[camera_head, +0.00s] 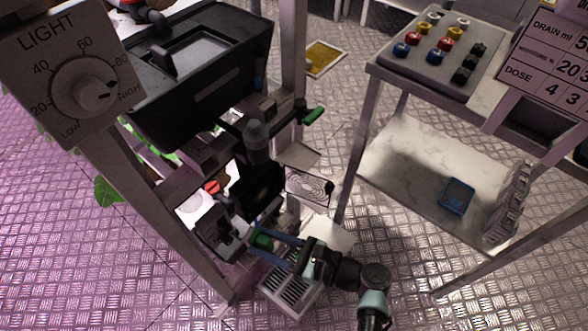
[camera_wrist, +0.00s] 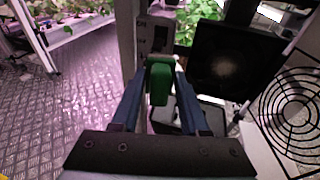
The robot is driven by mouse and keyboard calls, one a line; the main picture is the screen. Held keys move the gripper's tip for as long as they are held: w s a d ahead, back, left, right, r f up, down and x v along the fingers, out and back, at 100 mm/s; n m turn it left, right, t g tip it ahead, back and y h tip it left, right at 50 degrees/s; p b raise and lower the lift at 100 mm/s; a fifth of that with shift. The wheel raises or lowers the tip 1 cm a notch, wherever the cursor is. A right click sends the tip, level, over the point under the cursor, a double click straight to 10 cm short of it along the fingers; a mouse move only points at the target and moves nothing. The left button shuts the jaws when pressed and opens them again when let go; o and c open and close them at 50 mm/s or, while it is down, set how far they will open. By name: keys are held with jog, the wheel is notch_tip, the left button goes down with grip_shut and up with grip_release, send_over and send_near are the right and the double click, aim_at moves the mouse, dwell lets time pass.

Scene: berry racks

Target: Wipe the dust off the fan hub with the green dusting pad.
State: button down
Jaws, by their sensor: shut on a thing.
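My gripper (camera_wrist: 160,90) is shut on the green dusting pad (camera_wrist: 159,84), which sits between its blue fingers. In the head view the pad (camera_head: 262,241) and my gripper (camera_head: 268,238) are low beside the rack, just below the black fan housing (camera_head: 264,188). In the wrist view the dark square fan face (camera_wrist: 240,58) is right of the pad, with a brownish dusty patch (camera_wrist: 226,66) at its middle, where the hub appears to be. The pad looks apart from it. The fan's ringed guard (camera_wrist: 290,112) stands at the right; it also shows in the head view (camera_head: 310,187).
A metal rack post (camera_head: 290,60) and a large black bin (camera_head: 195,75) stand above the fan. A LIGHT dial (camera_head: 85,88) is at upper left. A steel cart (camera_head: 425,165) with coloured buttons stands at right, a blue object (camera_head: 456,196) on its lower shelf. Open floor lies between.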

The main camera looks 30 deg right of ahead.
jog(key=d+f+m+t+h+b, duration=0.1)
jog(key=d+m+t+h+b, duration=0.25)
jog(key=d, duration=0.25)
jog(key=shift+n+y, duration=0.35)
jog(key=shift+b+x, duration=0.95)
jog(key=shift+x, duration=1.65)
jog(key=shift+x, duration=0.9)
jog(key=shift+w+d+b, duration=0.2)
jog(key=shift+d+b, duration=0.05)
jog(key=shift+d, duration=0.5)
jog(key=shift+w+d+b, duration=0.2)
jog(key=shift+d, duration=0.55)
jog(key=shift+w+d+r+b, duration=0.1)
jog(key=shift+w+d+b, duration=0.25)
jog(key=shift+d, duration=0.35)
jog(key=shift+w+d+b, duration=0.2)
jog(key=shift+w+d, duration=0.1)
jog(key=shift+d, duration=0.35)
jog(key=shift+s+p, duration=0.1)
jog(key=shift+p, duration=0.2)
